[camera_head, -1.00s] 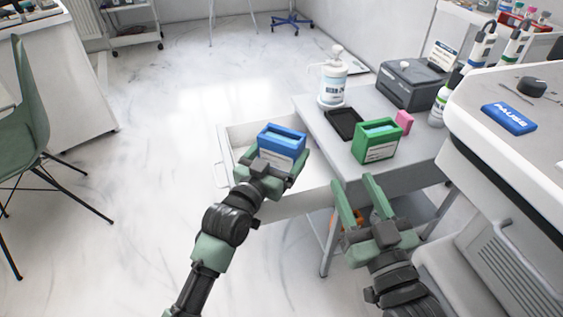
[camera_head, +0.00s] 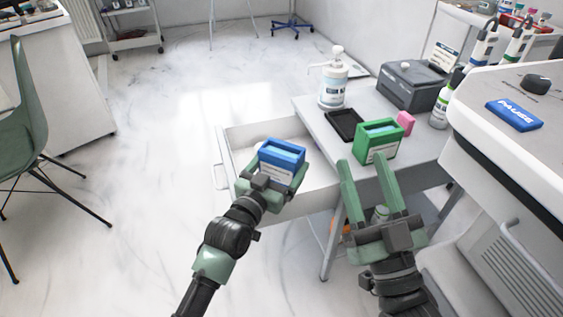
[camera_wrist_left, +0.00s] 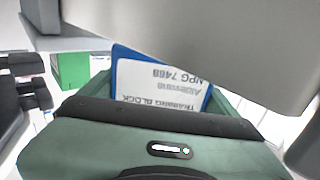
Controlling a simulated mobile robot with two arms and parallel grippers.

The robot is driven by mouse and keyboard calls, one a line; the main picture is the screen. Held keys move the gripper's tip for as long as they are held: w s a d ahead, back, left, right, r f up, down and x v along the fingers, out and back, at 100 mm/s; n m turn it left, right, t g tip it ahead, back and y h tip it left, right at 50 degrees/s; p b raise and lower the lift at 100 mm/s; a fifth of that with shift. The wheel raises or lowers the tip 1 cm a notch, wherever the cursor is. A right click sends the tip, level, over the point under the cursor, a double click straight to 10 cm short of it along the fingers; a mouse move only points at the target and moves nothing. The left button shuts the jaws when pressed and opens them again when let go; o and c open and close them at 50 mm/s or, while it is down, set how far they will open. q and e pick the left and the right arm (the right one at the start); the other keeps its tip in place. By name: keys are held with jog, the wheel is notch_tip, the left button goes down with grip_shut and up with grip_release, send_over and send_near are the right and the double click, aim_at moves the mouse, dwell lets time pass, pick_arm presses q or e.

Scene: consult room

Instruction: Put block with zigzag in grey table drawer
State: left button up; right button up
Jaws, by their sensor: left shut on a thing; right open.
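My left gripper (camera_head: 270,183) is shut on a blue block (camera_head: 283,153) with a white label. It holds the block over the open drawer (camera_head: 234,148) of the grey table (camera_head: 312,118). In the left wrist view the blue block (camera_wrist_left: 165,85) sits between the fingers, and its label reads "Training Block". No zigzag can be made out on it. A green block (camera_head: 379,141) with a white label stands on the tabletop near its front edge. My right gripper (camera_head: 369,182) is open and empty, just in front of the green block.
On the table are a white pump bottle (camera_head: 333,85), a black tray (camera_head: 345,124), a pink block (camera_head: 405,122) and a dark grey box (camera_head: 408,88). A white machine with a blue "PAUSE" label (camera_head: 514,116) stands at right.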

pick_arm(q)
jog(key=o, duration=1.8)
jog(key=shift+f, duration=0.2)
jog(key=shift+r, duration=0.1)
